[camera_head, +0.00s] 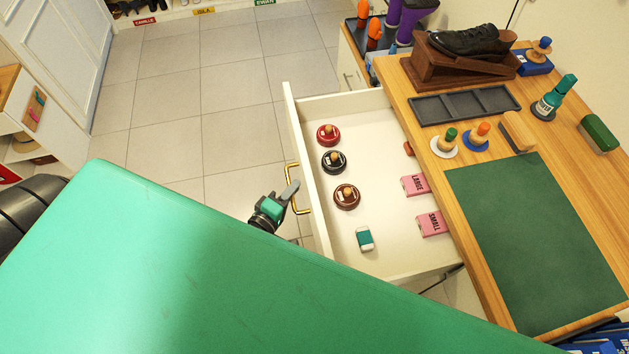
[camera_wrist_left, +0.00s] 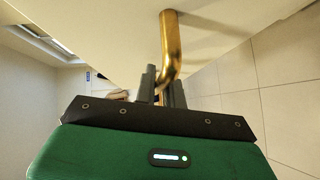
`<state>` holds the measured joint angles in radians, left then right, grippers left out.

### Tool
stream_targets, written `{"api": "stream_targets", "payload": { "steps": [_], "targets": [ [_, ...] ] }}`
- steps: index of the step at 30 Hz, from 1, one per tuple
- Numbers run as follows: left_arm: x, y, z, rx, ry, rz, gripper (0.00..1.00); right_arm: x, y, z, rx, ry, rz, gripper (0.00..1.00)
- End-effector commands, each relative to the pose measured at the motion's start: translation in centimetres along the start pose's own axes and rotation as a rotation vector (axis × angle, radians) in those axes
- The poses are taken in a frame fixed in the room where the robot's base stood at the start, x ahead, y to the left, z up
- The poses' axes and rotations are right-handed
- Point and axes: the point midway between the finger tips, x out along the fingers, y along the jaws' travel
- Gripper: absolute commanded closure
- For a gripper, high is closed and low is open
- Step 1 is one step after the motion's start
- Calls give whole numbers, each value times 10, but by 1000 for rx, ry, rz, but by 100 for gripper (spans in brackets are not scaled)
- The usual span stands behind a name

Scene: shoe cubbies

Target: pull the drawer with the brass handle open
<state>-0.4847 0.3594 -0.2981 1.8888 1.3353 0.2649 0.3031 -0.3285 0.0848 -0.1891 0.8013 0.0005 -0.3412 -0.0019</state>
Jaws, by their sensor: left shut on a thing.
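The white drawer (camera_head: 378,262) with the brass handle (camera_head: 292,181) stands pulled well out of the wooden workbench. Inside it show red, black and brown round tins with wooden knobs, a small green and white block, and pink boxes marked LARGE and SMALL. My left gripper (camera_head: 289,192) is at the brass handle, outside the drawer front. In the left wrist view its fingers are shut around the brass handle (camera_wrist_left: 171,45), beside the pale drawer front (camera_wrist_left: 110,35). My right gripper is not in view.
The bench top holds a green mat (camera_head: 535,235), a dark grey tray (camera_head: 465,104), a wooden stand (camera_head: 450,68) with a black shoe, brushes and bottles. Tiled floor (camera_head: 190,110) is clear left of the drawer. My large green body part covers the lower left.

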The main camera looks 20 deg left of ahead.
Motion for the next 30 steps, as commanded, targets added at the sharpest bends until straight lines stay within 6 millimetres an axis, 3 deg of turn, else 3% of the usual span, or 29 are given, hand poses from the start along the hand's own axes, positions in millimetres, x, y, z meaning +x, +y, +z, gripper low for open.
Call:
{"api": "stream_targets", "payload": {
  "steps": [9,21,22,25,30],
  "targets": [
    [-19,-7,-19,0,0,-1,100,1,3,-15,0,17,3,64],
    [-20,-7,-20,-1,1,-1,100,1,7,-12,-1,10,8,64],
    [-20,-7,-20,-1,1,-1,87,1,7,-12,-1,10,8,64],
    [-20,-6,-20,-1,1,-1,68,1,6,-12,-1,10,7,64],
    [-20,-6,-20,-1,1,-1,68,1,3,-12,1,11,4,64]
  ]
}}
